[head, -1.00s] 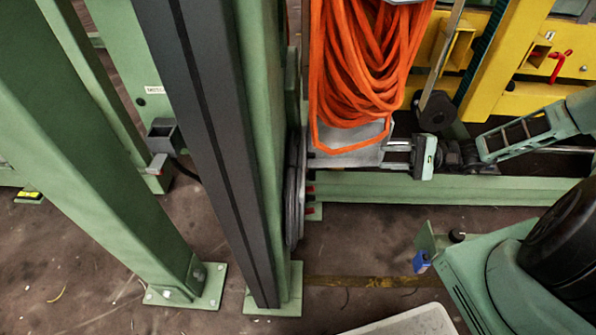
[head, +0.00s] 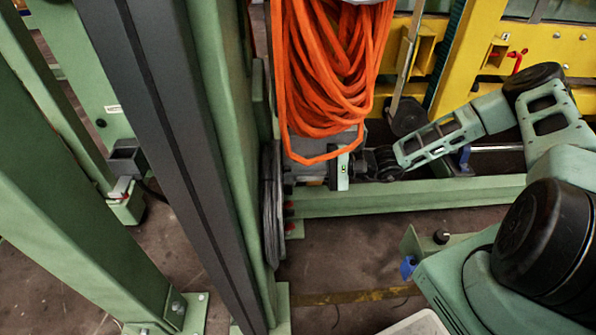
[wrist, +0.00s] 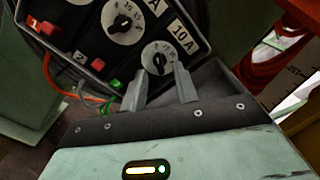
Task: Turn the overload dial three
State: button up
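In the wrist view a dark panel (wrist: 70,20) carries round grey dials with black knobs. The nearer dial (wrist: 158,58) sits beside a "10 A" label, and another dial (wrist: 124,22) is further up to the left. No number three is readable by either dial. My gripper (wrist: 161,72) is open, its two fingers apart and empty, with their tips at the lower edge of the nearer dial. Whether they touch the panel I cannot tell. In the head view my gripper body (head: 343,171) is just below the orange hose; its fingertips and the dials are hidden there.
The orange hose coil (head: 330,70) hangs directly above my gripper. A green post (head: 225,130) stands to its left and a green beam (head: 400,196) runs below. A red button (wrist: 97,65) and a green button (wrist: 116,84) lie left of the fingers.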

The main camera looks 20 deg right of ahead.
jog(key=shift+x, duration=1)
grip_shut()
